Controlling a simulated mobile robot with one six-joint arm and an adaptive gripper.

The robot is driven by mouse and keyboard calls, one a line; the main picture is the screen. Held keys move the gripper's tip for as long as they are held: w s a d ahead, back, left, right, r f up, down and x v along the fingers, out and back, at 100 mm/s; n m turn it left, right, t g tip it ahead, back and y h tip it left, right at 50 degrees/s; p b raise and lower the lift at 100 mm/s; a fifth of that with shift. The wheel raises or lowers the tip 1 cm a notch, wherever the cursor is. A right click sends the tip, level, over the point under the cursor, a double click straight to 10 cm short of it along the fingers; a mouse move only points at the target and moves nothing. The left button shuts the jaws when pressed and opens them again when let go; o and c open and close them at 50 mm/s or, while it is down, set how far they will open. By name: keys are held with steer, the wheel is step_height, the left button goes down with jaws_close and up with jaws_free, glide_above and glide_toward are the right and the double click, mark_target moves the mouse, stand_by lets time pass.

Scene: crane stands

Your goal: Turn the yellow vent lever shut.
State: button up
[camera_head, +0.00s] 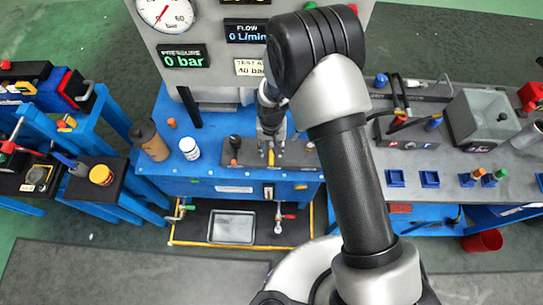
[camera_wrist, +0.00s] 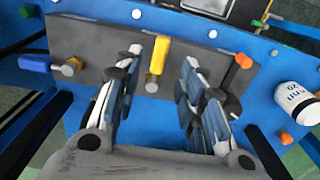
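The yellow vent lever (camera_wrist: 159,55) sits on a dark grey panel strip on the blue bench, with a brass-coloured pivot at its lower end in the wrist view. In the head view, the lever (camera_head: 271,157) shows as a small yellow piece just below my gripper (camera_head: 271,135). In the wrist view, my gripper (camera_wrist: 161,78) is open, with one finger on each side of the lever and a visible gap to both. The fingers hold nothing. Whether the fingertips are level with the lever in height I cannot tell.
A black-knobbed lever (camera_head: 235,145) stands left of the yellow one. A white jar (camera_head: 189,148) and a brown bottle (camera_head: 149,139) stand further left. The gauge panel (camera_head: 205,28) rises behind.

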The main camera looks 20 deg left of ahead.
mark_target(271, 158)
step_height(271, 158, down, 6)
steer(key=shift+f+b, duration=0.1)
steer(key=shift+b, duration=0.5)
steer(key=shift+c, duration=0.2)
jaws_close()
